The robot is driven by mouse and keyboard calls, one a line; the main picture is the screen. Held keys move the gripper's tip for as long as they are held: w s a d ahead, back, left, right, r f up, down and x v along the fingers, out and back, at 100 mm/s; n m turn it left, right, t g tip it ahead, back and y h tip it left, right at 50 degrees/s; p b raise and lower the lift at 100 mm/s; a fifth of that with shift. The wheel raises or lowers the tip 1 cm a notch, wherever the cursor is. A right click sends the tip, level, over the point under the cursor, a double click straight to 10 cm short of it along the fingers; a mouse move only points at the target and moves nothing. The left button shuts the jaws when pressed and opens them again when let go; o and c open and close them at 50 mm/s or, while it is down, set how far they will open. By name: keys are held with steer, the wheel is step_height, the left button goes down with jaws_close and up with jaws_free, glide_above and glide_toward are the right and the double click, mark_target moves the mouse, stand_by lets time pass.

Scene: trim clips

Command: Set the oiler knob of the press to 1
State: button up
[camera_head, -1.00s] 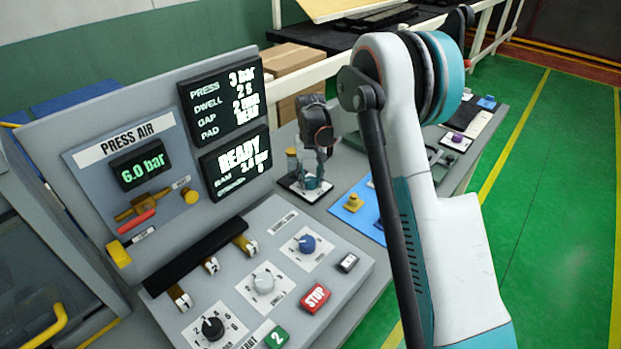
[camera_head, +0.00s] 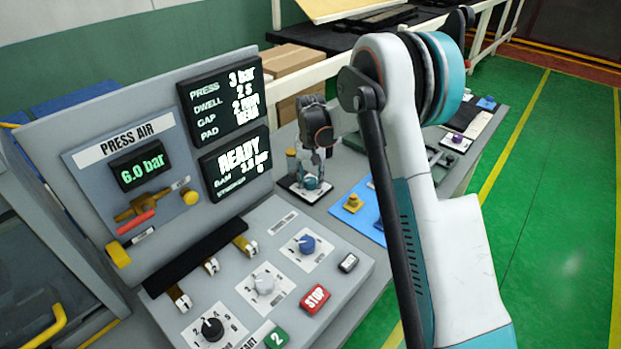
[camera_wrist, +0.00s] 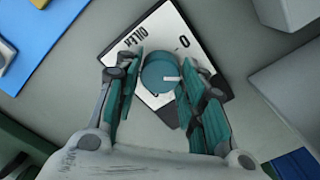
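The oiler knob (camera_wrist: 158,75) is a round teal knob on a white plate (camera_wrist: 143,37) with dark lettering and a "0" mark. Its white pointer line faces right in the wrist view, below the "0". In the head view the knob (camera_head: 311,183) sits beside the press panel, beneath my gripper. My gripper (camera_wrist: 165,80) has its two teal fingers spread on either side of the knob. The left finger appears very close to the knob's edge; I cannot tell whether it touches. A small gap shows at the right finger.
The press panel (camera_head: 230,300) with knobs, switches and a red STOP button (camera_head: 314,298) stands at the left. A blue mat with a yellow knob (camera_head: 352,203) lies right of the oiler. Grey blocks (camera_wrist: 290,12) flank the plate in the wrist view.

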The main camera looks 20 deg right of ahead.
mark_target(310, 180)
steer(key=shift+o, duration=0.7)
steer(key=shift+r, duration=0.1)
step_height(310, 180, up, 12)
